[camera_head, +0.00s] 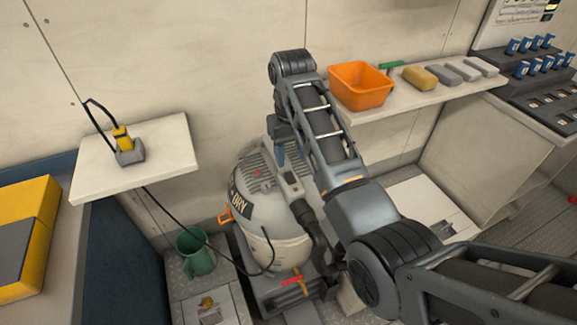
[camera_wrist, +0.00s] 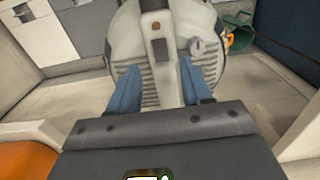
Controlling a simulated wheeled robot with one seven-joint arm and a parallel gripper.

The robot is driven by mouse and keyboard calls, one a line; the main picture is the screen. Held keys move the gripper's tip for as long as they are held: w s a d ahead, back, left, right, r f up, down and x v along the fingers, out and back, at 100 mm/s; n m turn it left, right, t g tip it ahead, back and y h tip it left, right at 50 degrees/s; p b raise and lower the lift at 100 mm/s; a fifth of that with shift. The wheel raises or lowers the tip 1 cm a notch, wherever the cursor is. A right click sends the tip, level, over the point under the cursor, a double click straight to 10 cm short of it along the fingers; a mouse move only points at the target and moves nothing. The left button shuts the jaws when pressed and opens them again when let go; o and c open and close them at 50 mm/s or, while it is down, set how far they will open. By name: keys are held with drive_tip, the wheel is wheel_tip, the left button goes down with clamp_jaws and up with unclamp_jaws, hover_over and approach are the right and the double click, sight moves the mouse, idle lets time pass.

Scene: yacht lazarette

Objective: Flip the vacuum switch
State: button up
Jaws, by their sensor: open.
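The vacuum (camera_head: 275,240) is a pale, rounded canister with a grey ribbed top and a "DRY" label; its top also shows in the wrist view (camera_wrist: 127,30). A light strip runs along its top. On the strip are a dark rectangular piece (camera_wrist: 160,50), which looks like the switch, and a small orange-brown button (camera_wrist: 156,26). My gripper (camera_wrist: 157,75) is open, with its blue fingers pointing at the vacuum top, one on each side of the strip. In the head view my gripper (camera_head: 291,155) is over the vacuum top; whether it touches is unclear.
An orange bin (camera_head: 360,86), a yellow sponge (camera_head: 420,77) and grey blocks lie on the right shelf. A plug with a black cord sits on the left shelf (camera_head: 165,165). A green mug (camera_head: 194,254) stands left of the vacuum. A dark hose is on its right.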

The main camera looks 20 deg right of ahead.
sight(291, 179)
drive_tip(key=shift+f+p, duration=0.35)
drive_tip(key=shift+f, duration=2.85)
drive_tip(key=shift+c, duration=0.5)
clamp_jaws()
